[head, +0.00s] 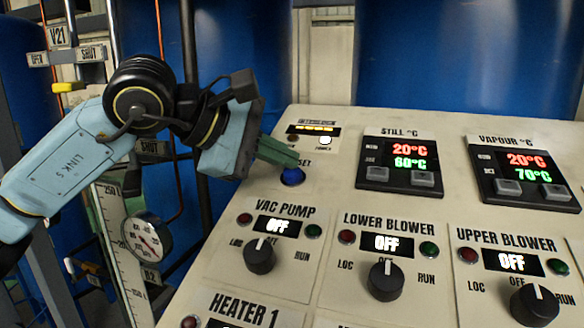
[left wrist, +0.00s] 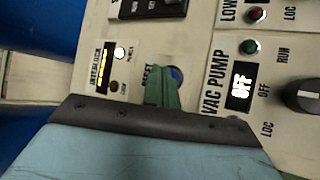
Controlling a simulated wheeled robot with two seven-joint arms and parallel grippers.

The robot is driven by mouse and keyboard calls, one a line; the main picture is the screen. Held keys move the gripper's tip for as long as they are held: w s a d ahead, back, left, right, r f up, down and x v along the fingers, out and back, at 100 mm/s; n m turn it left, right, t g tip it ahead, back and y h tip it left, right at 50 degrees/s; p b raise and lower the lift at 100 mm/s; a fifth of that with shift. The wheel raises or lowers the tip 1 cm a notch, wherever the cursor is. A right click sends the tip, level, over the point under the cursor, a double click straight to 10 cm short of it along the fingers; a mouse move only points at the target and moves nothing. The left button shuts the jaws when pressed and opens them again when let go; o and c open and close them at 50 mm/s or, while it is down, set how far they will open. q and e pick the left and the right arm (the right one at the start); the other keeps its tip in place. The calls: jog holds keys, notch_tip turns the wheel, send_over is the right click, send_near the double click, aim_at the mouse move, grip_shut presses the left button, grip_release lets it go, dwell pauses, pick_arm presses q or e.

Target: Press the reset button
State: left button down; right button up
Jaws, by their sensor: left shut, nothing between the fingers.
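The reset button (head: 292,176) is a round blue button on the sloping cream control panel, just below the interlock display. The word RESET beside it is partly covered by my gripper. My left gripper (head: 290,158) is shut and empty, its green fingertips at the upper edge of the button. In the left wrist view the blue reset button (left wrist: 177,75) shows just beyond the green fingers (left wrist: 163,88), which cover part of it. I cannot tell whether the fingertips touch it. My right gripper is not in view.
The interlock display (head: 316,129) shows yellow bars and a lit white lamp. Below the button is the VAC PUMP knob (head: 260,255), reading OFF. The STILL (head: 398,162) and VAPOUR (head: 524,174) displays are to the right. A gauge (head: 147,238) and pipes stand left of the panel.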

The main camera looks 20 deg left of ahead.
pick_arm(q)
jog(key=shift+s+r+p, duration=0.35)
jog(key=shift+r, duration=0.5)
jog(key=shift+s+r+p, duration=0.3)
jog(key=shift+r+p, duration=0.05)
jog(key=shift+r, duration=0.5)
jog(key=shift+s+r+p, duration=0.35)
jog(key=shift+r, duration=0.5)
jog(key=shift+r, duration=0.1)
